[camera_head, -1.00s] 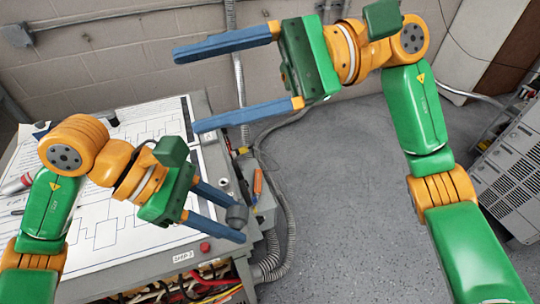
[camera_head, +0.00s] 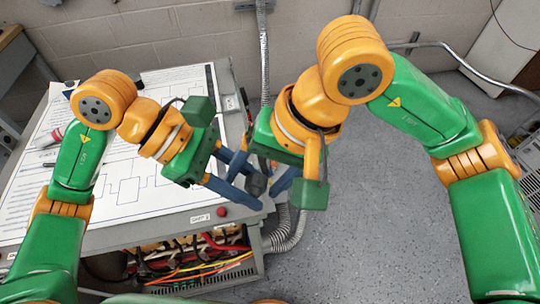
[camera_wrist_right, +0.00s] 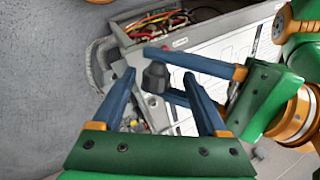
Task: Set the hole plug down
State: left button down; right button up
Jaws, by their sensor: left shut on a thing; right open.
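The hole plug (camera_head: 256,184) is a small dark grey stepped cylinder at the right edge of the cabinet top in the head view. My left gripper (camera_head: 249,181) is shut on it and holds it at its fingertips. The plug also shows in the right wrist view (camera_wrist_right: 154,78), above the cabinet's corner. My right gripper (camera_wrist_right: 159,77) is open, its two blue fingers pointing toward the plug, which appears between their tips. I cannot tell whether the right fingers touch it. The right gripper's body partly hides its fingers in the head view.
The grey cabinet (camera_head: 185,236) has a printed diagram sheet (camera_head: 135,190) on top and a red button (camera_head: 222,211) near its front corner. Colored wires (camera_head: 215,265) fill its open front. Conduit (camera_head: 290,230) runs beside it. The floor (camera_head: 370,210) to the right is clear.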

jog(key=shift+a+f, duration=0.1)
jog(key=shift+f, duration=0.05)
grip_shut()
pick_arm(q)
jog(key=shift+c, duration=1.8)
grip_release()
